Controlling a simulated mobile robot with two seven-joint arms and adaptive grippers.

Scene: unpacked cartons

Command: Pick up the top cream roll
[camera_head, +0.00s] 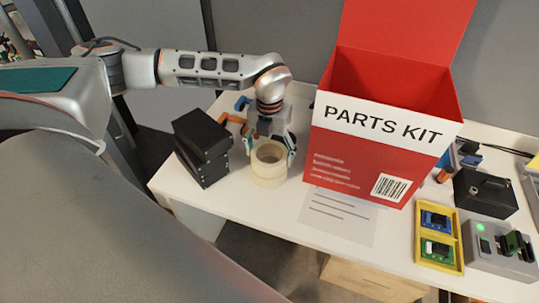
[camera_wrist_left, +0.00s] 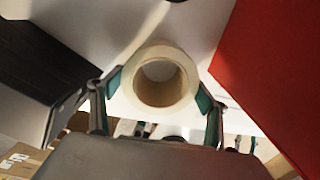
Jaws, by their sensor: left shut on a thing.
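The top cream roll (camera_head: 269,154) is a ring with an open centre, near the table's front edge, left of the red box. It also shows in the left wrist view (camera_wrist_left: 146,96). More cream surface shows directly beneath it in the head view, like a second roll; I cannot tell whether there is a gap between them. My left gripper (camera_head: 271,150) comes from behind and above, with one finger on each side of the top roll. In the left wrist view the green finger pads (camera_wrist_left: 158,92) press on its sides. My right gripper is not in view.
A red PARTS KIT box (camera_head: 365,150) stands open just right of the roll. Black boxes (camera_head: 203,147) are stacked close on the left. A paper sheet (camera_head: 340,216) lies in front of the red box. A yellow tray (camera_head: 438,262) and a black case (camera_head: 486,194) are further right.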

